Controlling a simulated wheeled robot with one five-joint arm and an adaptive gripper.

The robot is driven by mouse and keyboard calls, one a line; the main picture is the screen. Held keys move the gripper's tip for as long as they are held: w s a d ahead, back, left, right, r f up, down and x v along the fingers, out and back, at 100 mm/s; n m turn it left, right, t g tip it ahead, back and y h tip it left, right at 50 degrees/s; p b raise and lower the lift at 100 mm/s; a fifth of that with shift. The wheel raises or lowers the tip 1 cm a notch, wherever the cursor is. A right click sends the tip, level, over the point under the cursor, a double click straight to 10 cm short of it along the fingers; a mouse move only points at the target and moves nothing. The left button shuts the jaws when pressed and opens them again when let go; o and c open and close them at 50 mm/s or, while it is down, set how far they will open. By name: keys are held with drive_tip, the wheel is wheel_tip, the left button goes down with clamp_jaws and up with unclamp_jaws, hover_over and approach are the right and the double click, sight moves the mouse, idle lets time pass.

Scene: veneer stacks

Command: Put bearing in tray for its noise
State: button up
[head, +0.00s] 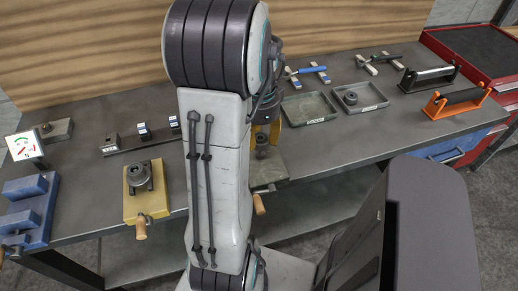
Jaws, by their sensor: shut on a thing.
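My gripper (264,134) is partly hidden behind my own arm; its yellow fingers point down over a greenish spindle stand (270,173) with a wooden handle. It is shut on a dark bearing (262,147), of which only a small part shows; I cannot tell whether it touches the stand. Two shallow grey trays lie at the back: the left tray (309,119) is empty, and the right tray (376,96) holds a dark bearing (350,97). Another bearing (139,174) sits on a yellow stand (151,203). A tilted dial meter (24,146) has green and red marks.
A blue fixture (27,208) stands at the left edge. A dark rail with small blocks (124,147) lies behind the yellow stand. Bare bench (330,150) lies before the trays.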

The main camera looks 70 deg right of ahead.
drive_tip(key=shift+r, duration=0.1)
drive_tip(key=shift+r+p, duration=1.7)
drive_tip(key=shift+r, duration=0.2)
